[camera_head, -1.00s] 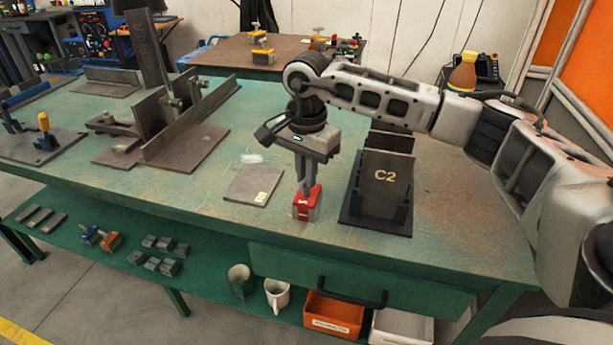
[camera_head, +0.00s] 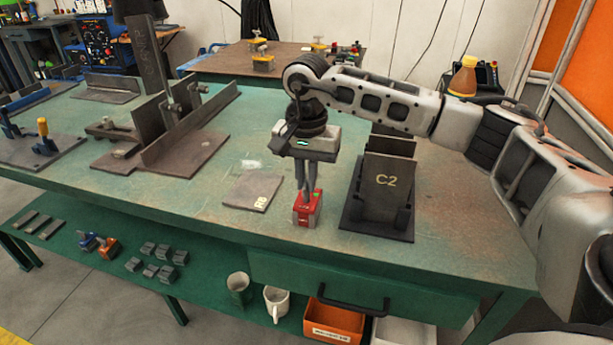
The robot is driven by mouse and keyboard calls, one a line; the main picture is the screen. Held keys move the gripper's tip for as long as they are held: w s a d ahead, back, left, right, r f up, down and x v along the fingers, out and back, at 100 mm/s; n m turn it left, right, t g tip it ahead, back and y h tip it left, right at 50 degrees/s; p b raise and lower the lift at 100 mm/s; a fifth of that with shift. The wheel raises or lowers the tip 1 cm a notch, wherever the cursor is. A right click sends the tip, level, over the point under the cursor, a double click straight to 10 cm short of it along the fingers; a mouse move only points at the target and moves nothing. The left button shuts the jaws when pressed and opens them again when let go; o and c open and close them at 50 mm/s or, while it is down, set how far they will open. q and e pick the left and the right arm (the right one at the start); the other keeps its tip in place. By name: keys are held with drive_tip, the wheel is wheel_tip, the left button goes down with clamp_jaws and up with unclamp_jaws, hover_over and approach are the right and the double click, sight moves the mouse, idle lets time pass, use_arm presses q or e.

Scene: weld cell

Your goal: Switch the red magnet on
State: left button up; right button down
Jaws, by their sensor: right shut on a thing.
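The red magnet (camera_head: 308,213) stands on the green table (camera_head: 440,235) near its front edge, between a flat steel plate and the C2 holder. My right gripper (camera_head: 306,195) points down from above with its fingers at the top of the magnet. It is shut on the upper part of the magnet, though the fingers hide the exact contact and the switch. My left gripper is not in view.
The C2 holder (camera_head: 384,196) stands close on the right. A flat plate (camera_head: 251,192) lies to the left. A steel fixture (camera_head: 178,135) stands further left. A shelf (camera_head: 205,293) below holds mugs, small blocks and clamps.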

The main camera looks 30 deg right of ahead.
sight(306, 182)
drive_tip(key=shift+r, duration=0.1)
drive_tip(key=c, duration=1.5)
unclamp_jaws()
wheel_tip(306, 182, up, 16)
drive_tip(key=shift+f+p, duration=0.1)
drive_tip(key=shift+p, duration=0.5)
